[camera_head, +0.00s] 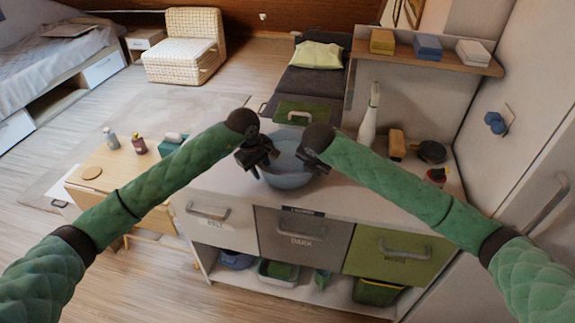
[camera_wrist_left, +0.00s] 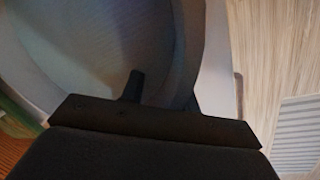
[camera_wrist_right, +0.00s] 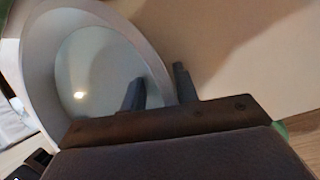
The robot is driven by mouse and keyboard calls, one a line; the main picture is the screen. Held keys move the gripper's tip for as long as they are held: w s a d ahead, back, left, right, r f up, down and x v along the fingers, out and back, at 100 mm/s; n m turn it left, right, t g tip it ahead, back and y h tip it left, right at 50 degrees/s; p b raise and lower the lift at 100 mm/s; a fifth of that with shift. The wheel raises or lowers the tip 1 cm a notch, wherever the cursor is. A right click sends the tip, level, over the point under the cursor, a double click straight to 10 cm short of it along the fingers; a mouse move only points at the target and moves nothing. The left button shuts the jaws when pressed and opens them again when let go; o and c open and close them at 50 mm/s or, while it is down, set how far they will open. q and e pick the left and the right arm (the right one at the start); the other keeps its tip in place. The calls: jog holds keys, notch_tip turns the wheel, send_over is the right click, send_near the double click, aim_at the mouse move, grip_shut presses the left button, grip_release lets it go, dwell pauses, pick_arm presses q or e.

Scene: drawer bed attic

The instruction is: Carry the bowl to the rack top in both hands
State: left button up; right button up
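The bowl (camera_head: 287,178), grey-blue and round, is upright over the pale rack top (camera_head: 352,200), above the front bins. I cannot tell whether it touches that surface. My left gripper (camera_head: 262,160) is at its left rim. In the left wrist view, the bowl wall (camera_wrist_left: 190,45) passes between the fingers, the outer one mostly hidden. My right gripper (camera_head: 308,158) is at its right rim. In the right wrist view, one finger is inside the bowl (camera_wrist_right: 95,60) and one outside, with the wall between. Both appear shut on the rim. The bowl looks empty.
A white bottle (camera_head: 369,122), a brown block (camera_head: 397,145), a dark pan (camera_head: 432,152) and a red-topped item (camera_head: 436,176) stand to the right. A green tray (camera_head: 302,112) lies behind. A wooden table (camera_head: 108,172) with small bottles is at left.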

pick_arm(q)
grip_shut()
pick_arm(e)
grip_shut()
pick_arm(q)
jog(key=shift+r, duration=0.15)
pick_arm(e)
jog(key=shift+r, duration=0.15)
